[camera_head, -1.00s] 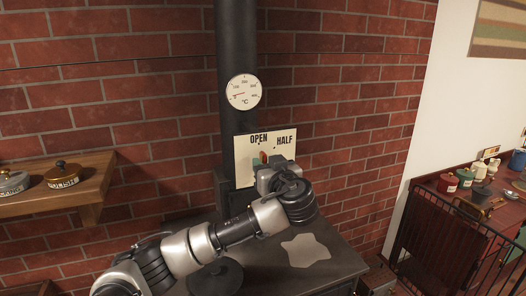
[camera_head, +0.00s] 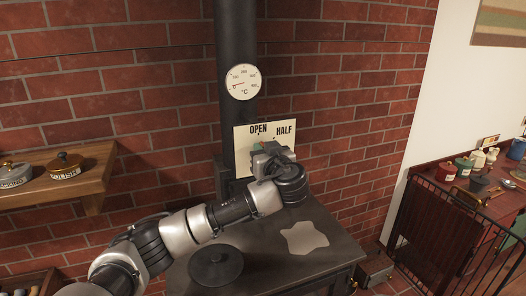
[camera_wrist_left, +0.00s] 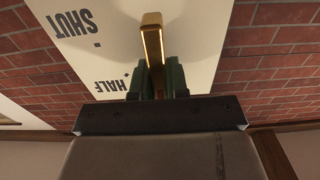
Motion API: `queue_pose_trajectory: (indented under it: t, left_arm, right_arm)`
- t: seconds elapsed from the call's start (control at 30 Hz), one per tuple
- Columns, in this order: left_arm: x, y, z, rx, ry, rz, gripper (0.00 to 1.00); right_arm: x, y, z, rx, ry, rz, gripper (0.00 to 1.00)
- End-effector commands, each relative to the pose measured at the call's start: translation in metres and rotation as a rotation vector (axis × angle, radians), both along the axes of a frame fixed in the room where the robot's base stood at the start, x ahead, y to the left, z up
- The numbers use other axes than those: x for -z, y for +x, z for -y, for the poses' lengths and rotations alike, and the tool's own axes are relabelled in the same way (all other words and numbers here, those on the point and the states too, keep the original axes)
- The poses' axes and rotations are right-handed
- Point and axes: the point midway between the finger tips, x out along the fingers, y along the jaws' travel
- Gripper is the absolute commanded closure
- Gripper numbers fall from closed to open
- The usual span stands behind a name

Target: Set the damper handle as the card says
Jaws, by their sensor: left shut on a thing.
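The damper plate (camera_head: 244,141) is a cream panel on the black stovepipe, with OPEN and HALF lettered on it in the head view. In the left wrist view the plate (camera_wrist_left: 118,40) shows SHUT and HALF upside down. The brass damper handle (camera_wrist_left: 152,42) stands between the green fingers there. My left gripper (camera_head: 261,149) is in front of the plate and shut on the handle; it also shows in the left wrist view (camera_wrist_left: 160,80). The handle is mostly hidden in the head view, so its exact setting is unclear. My right gripper is not in view.
A black stove top (camera_head: 262,260) with a round lid (camera_head: 216,266) and a pale patch (camera_head: 305,238) lies below. A dial thermometer (camera_head: 243,82) is on the pipe. A wooden shelf (camera_head: 95,183) with jars is left.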

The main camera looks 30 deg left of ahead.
Motion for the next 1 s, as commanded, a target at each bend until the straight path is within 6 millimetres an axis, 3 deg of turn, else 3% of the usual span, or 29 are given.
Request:
queue_pose_trajectory:
  t: [0.17,0.6,1.0]
  left_arm:
    - [0.005,0.001,0.001,0.001,0.013,-0.016,1.0]
    - [0.009,0.006,0.006,0.002,0.177,-0.202,1.0]
    - [0.006,0.013,0.012,0.002,0.435,-0.494,1.0]
  right_arm:
    - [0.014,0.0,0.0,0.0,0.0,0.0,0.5]
    - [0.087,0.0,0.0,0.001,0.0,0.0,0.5]
    - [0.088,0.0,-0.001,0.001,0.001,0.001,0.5]
